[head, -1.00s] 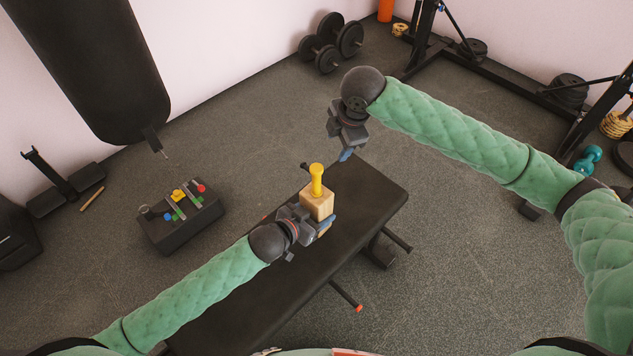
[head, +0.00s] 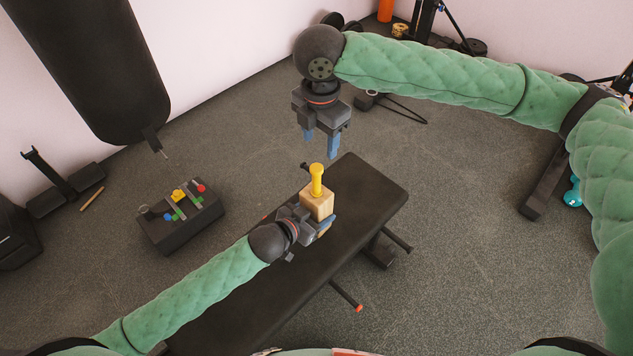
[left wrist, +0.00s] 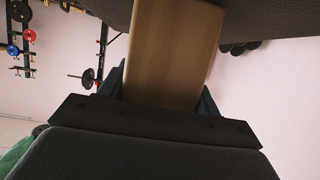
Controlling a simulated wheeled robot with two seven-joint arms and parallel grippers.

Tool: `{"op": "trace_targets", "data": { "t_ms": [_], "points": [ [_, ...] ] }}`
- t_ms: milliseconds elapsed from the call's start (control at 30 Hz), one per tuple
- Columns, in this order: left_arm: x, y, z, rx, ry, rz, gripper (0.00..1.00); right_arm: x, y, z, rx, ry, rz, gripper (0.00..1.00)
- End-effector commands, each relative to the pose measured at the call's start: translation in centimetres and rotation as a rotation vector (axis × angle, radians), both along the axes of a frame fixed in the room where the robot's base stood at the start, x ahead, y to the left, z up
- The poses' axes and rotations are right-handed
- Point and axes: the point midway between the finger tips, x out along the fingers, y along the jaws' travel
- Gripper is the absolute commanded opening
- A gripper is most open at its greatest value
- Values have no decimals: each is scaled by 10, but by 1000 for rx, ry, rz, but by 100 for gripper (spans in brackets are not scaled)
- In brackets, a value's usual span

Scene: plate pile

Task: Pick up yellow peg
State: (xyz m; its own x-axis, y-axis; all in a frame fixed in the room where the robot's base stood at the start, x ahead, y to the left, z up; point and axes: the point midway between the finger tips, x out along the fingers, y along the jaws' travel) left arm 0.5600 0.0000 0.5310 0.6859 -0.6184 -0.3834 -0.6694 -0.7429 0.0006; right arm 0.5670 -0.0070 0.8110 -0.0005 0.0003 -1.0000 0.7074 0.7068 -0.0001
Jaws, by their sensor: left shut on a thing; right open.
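The yellow peg (head: 316,181) stands upright in the top of a wooden block (head: 317,205), its wider head up. My left gripper (head: 322,222) is shut on the wooden block at the bench's far part. The left wrist view shows the block's pale wood face (left wrist: 170,55) between the fingers. My right gripper (head: 321,145) hangs above the peg with its blue-tipped fingers pointing down. It is open and empty, with a gap between the fingertips and the peg's head. The peg's lower end is hidden in the block.
The block is at the black bench (head: 370,190). A dark box (head: 180,235) with small coloured pieces on top stands on the floor at left. A punching bag (head: 95,60) hangs at upper left. The floor right of the bench is mostly clear.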

Motion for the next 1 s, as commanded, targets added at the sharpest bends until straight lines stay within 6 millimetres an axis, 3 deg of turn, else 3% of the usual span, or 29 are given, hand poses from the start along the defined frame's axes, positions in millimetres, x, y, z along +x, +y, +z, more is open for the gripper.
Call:
{"op": "trace_targets", "data": {
  "t_ms": [333,667,1000],
  "points": [
    [0,0,1,-1,-1,0,27,-1,0,-50,-2,2,0,53],
    [0,0,1,-1,-1,0,27,-2,1,-69,-1,0,0,53],
    [0,0,1,-1,-1,0,27,-7,6,-110,-1,1,0,53]
  ]
}}
